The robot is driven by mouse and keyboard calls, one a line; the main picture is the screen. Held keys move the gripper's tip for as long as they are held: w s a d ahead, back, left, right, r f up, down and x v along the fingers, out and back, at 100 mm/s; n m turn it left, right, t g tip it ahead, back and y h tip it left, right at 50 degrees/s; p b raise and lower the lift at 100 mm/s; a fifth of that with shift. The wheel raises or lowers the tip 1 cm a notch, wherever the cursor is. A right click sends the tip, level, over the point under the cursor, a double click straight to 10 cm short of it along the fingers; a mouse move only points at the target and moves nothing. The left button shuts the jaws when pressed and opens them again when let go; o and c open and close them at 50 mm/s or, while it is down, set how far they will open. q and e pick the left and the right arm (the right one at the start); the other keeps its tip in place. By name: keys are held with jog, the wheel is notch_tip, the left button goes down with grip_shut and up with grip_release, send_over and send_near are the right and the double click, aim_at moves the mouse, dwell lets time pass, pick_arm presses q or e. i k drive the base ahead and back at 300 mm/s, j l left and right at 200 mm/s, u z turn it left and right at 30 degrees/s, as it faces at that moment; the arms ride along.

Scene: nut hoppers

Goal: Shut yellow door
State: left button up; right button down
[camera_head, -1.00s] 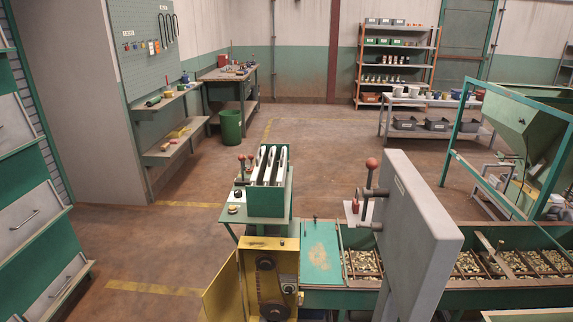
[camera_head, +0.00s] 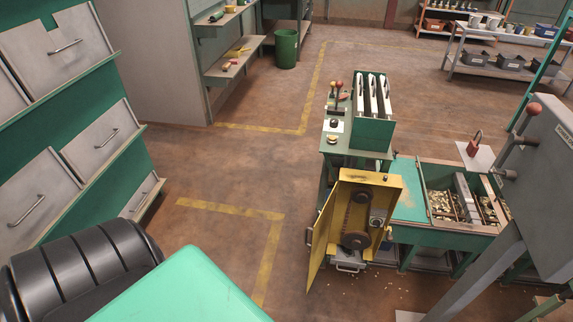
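The yellow door (camera_head: 322,243) is the thin panel hinged on the left side of a yellow cabinet (camera_head: 373,175). It stands open, swung out toward me and to the left, and is seen nearly edge-on. Inside the cabinet, two dark round wheels show, one above the other, on a brownish back plate. The cabinet is fixed below and in front of a green bench machine with upright pale plates. Neither of my grippers is in view.
A green-topped surface (camera_head: 182,290) and a black ribbed cylinder (camera_head: 84,262) fill the lower left. Drawers with handles (camera_head: 65,48) stand at the left. A grey panel with a red-knobbed lever (camera_head: 535,190) stands at the right. Floor left of the door is clear.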

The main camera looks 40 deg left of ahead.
aim_at(321, 228)
jog(key=k+j, duration=0.15)
jog(key=j, duration=0.3)
jog(key=k+j, duration=0.1)
jog(key=j, duration=0.35)
jog(key=k+j, duration=0.15)
jog(key=j, duration=0.25)
jog(key=k+j, duration=0.1)
jog(key=j, duration=0.35)
